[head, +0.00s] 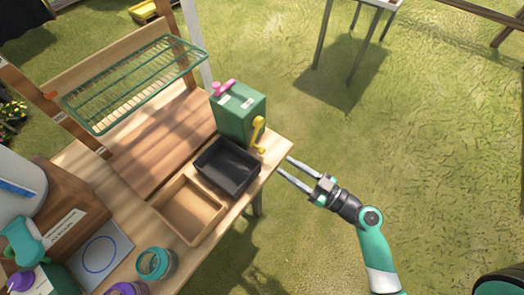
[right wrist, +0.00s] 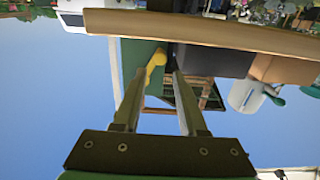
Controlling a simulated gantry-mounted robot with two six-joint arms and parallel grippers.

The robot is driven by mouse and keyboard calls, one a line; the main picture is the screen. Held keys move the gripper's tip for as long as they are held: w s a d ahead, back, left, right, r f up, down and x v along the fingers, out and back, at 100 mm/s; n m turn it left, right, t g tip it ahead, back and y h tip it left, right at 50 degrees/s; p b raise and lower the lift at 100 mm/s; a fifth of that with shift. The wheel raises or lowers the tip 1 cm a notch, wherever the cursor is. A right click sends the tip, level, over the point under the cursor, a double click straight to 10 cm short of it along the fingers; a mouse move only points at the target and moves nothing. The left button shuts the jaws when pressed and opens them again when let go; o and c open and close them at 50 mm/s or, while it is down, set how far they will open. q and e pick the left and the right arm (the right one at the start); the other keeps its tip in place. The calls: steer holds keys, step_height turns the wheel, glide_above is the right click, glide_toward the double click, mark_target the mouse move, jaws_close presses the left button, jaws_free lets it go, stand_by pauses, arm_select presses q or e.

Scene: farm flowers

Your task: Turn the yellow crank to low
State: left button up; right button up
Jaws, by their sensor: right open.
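The yellow crank (head: 257,130) is on the right side of a green box (head: 240,112) that stands at the table's right edge. Its arm hangs down with a rounded end at the bottom. Small pale labels on the box are too small to read. My right gripper (head: 285,165) is open and empty off the table's right edge, below and right of the crank and apart from it. In the right wrist view, which looks inverted, the crank (right wrist: 154,66) shows between the fingertips, nearer the left finger. My left gripper is not in view.
A black tray (head: 228,168) and a wooden tray (head: 188,210) sit in front of the green box. A green wire rack (head: 135,82) stands behind left. A pink object (head: 222,87) lies on the box.

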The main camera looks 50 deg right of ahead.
mark_target(262, 150)
steer(key=w, duration=0.6)
steer(key=w+a, duration=0.1)
steer(key=w, duration=0.2)
steer(key=shift+w+p, duration=0.3)
steer(key=shift+w, duration=0.1)
jaws_close()
stand_by(0.7)
